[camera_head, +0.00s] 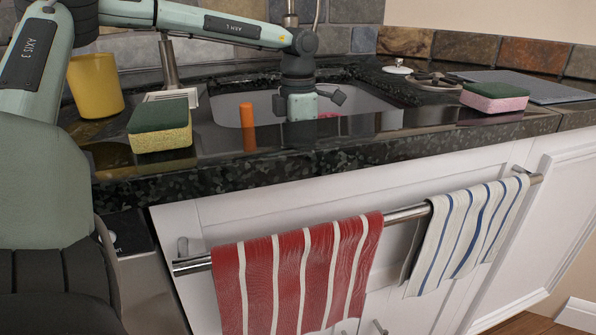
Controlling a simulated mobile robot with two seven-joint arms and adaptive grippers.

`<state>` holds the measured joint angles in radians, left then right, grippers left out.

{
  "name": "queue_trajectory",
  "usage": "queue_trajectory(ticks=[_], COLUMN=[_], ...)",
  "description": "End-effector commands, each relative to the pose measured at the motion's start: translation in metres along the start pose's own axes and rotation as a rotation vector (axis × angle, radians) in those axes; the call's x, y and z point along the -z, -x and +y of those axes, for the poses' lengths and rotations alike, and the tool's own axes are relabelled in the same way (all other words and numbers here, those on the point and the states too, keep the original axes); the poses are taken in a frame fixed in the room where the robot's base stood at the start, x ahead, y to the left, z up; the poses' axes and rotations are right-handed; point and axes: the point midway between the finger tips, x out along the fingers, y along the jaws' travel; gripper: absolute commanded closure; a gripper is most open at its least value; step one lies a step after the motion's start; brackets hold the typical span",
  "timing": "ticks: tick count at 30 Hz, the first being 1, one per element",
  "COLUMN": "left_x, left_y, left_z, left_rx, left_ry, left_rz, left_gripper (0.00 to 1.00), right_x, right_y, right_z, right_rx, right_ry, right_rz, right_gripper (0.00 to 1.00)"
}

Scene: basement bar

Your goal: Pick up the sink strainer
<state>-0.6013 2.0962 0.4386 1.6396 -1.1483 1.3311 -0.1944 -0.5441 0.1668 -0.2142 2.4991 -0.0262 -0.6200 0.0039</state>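My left gripper (305,106) hangs from my arm over the sink basin (375,105), pointing down. Its dark finger links show at both sides, but the fingertips are hidden behind the front rim, so I cannot tell whether it is open, shut or holding anything. A small round metal piece with a pale knob (398,67) sits at the back right of the sink and may be the sink strainer. It is apart from the gripper. A pink thing (328,115) shows partly in the basin next to the gripper. My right gripper is not in view.
A green-yellow sponge (160,126), an orange cylinder (248,126) and a yellow cup (95,85) stand left of the gripper. A green-pink sponge (494,97) and a grey mat (535,85) lie at right. A faucet (168,62) rises behind the sink.

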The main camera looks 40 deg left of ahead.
Motion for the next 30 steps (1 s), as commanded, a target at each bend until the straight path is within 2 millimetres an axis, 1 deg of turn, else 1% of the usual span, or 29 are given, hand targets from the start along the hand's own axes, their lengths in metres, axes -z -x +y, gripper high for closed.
queue_trajectory(ticks=[1, 2, 19, 30], left_x=[0.0, 0.0, 0.0019, 0.0035], left_y=[0.0001, 0.0001, -0.0034, -0.0063], left_z=[0.0, 0.0, 0.0002, -0.0022], left_rx=[0.0, 0.0, 0.002, 0.01], left_ry=[0.0, 0.0, 0.001, 0.0], left_rz=[0.0, 0.0, 0.006, 0.012], left_gripper=[0.25, 0.29, 1.0, 1.0], right_x=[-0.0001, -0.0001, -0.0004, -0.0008], right_y=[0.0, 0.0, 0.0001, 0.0], right_z=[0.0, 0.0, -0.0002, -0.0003], right_rx=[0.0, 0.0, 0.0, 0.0], right_ry=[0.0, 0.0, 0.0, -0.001], right_rz=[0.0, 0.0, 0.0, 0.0], right_gripper=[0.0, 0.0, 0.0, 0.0])
